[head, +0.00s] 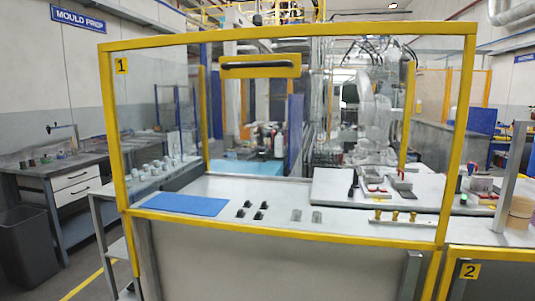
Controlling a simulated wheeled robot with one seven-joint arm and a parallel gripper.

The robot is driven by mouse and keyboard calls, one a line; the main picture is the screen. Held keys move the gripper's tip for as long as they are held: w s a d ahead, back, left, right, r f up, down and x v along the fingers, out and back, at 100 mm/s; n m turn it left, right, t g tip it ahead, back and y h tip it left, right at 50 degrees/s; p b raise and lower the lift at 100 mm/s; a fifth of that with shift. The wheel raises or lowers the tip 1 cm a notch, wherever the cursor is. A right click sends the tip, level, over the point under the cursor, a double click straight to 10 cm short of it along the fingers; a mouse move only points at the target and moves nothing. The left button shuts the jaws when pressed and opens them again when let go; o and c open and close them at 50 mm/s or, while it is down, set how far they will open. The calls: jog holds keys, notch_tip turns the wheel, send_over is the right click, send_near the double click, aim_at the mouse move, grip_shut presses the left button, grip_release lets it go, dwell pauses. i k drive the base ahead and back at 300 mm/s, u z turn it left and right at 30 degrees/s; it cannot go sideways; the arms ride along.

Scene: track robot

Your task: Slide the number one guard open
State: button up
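The number one guard (290,239) is a large yellow frame around a clear panel, with a yellow "1" label (122,66) at its upper left corner. It stands upright in front of a work surface, which shows through the panel. A yellow plate with a dark bar handle (260,67) shows just below the top rail, left of centre. I cannot tell whether this plate is fixed to the guard or sits behind it. My gripper is not in view.
A second yellow frame labelled "2" (469,270) is at the lower right, its top edge much lower. Behind the guard are a blue mat (182,204), small black parts (251,209) and brass fittings (394,216). A drawer bench (75,187) and dark bin (28,242) stand left.

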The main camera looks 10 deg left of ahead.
aim_at(275, 65)
jog(key=z, duration=0.25)
jog(key=k, duration=1.2)
jog(key=u, duration=0.9)
jog(key=i, duration=1)
jog(key=z, duration=0.05)
